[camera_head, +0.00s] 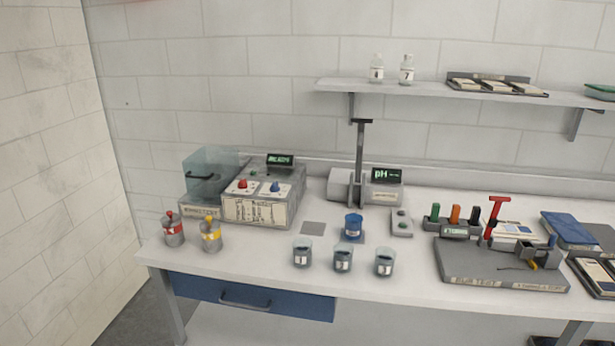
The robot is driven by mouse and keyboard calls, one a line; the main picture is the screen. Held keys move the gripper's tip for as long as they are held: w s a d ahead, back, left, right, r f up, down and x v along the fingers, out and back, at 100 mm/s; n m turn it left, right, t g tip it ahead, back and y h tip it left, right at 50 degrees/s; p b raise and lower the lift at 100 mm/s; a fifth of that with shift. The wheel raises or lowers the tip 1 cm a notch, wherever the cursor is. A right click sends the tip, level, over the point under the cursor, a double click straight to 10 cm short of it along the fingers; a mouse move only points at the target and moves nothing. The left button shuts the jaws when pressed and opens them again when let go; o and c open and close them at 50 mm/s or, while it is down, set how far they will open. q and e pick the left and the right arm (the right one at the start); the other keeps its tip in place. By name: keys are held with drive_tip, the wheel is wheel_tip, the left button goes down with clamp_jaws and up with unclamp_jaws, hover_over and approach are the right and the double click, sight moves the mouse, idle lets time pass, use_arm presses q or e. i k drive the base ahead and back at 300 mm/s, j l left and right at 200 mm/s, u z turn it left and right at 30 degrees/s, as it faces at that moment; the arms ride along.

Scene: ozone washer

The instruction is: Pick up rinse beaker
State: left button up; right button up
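A small blue beaker (353,226) stands upright on a blue square mat, in front of the pH stand. Three clear beakers with white number labels stand in a row near the front edge: a left one (302,254), a middle one (343,260) and a right one (384,263). No beaker carries a label that I can read as rinse, so I cannot tell for sure which one it is. Neither of my grippers shows in the head view.
A grey machine (262,203) with red and blue knobs stands at the back left. The pH stand (361,165) rises behind the blue beaker. A grey tray (490,270) lies right.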

sight(353, 227)
drive_tip(key=i+l+z, duration=0.25)
drive_tip(key=l, duration=0.3)
drive_tip(key=i+l+z, duration=0.2)
drive_tip(key=i+l, duration=0.2)
